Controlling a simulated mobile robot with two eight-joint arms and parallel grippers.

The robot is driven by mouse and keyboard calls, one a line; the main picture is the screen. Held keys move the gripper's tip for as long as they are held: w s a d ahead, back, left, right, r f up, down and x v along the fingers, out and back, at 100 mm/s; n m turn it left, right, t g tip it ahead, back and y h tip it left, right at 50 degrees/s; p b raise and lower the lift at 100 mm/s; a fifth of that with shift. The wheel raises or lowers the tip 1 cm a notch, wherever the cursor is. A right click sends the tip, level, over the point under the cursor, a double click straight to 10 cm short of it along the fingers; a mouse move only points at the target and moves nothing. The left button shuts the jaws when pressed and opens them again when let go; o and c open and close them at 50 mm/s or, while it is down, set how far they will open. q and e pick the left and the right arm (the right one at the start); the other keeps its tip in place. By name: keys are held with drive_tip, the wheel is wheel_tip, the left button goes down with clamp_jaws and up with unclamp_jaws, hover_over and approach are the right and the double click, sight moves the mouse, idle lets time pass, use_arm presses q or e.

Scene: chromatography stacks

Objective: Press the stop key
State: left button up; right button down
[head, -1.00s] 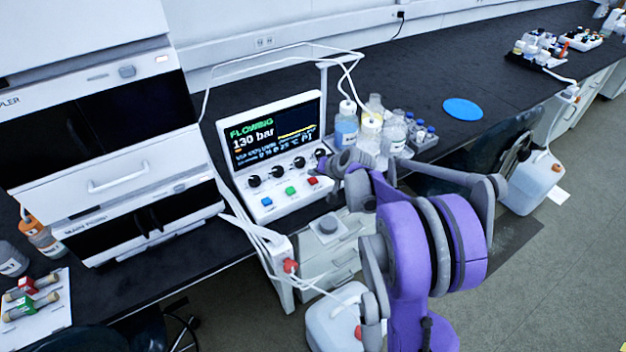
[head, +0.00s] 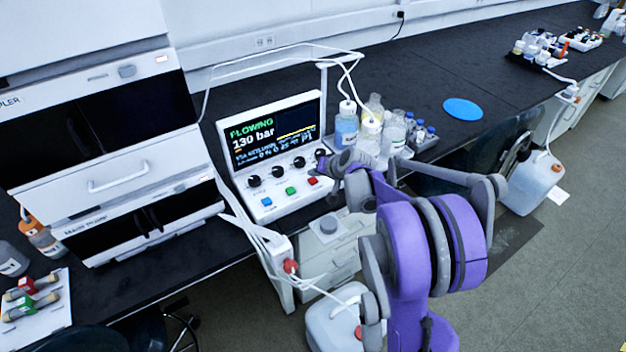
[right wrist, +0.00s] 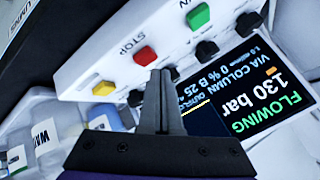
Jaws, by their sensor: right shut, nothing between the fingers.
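The stop key is a red square button (head: 313,181) on the sloped front of the white control unit (head: 285,207), right of a green and a blue key. In the right wrist view the red key (right wrist: 145,56) sits beside the word STOP. My right gripper (head: 326,171) is at the right end of the panel, close to the red key. In the right wrist view its fingers (right wrist: 160,74) are shut and empty, with their tips just beside the red key. I cannot tell whether they touch the panel. My left gripper is not in view.
The screen (head: 270,130) reads FLOWING and 130 bar. Black knobs (head: 254,181) line the panel above the keys. Bottles (head: 346,130) stand right behind the gripper. White tubes hang left of the unit. A blue disc (head: 462,109) lies on the open bench to the right.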

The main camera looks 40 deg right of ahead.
sight(314, 182)
drive_tip(key=shift+f, duration=0.15)
drive_tip(key=shift+f+b, duration=0.3)
drive_tip(key=shift+f+b, duration=0.35)
drive_tip(key=shift+f, duration=0.15)
idle(0.8)
drive_tip(key=shift+r, duration=0.15)
drive_tip(key=shift+r+p, duration=0.7)
drive_tip(key=shift+r, duration=0.1)
drive_tip(key=shift+r+p, duration=1.7)
drive_tip(key=shift+r, duration=0.85)
drive_tip(key=shift+f, duration=0.1)
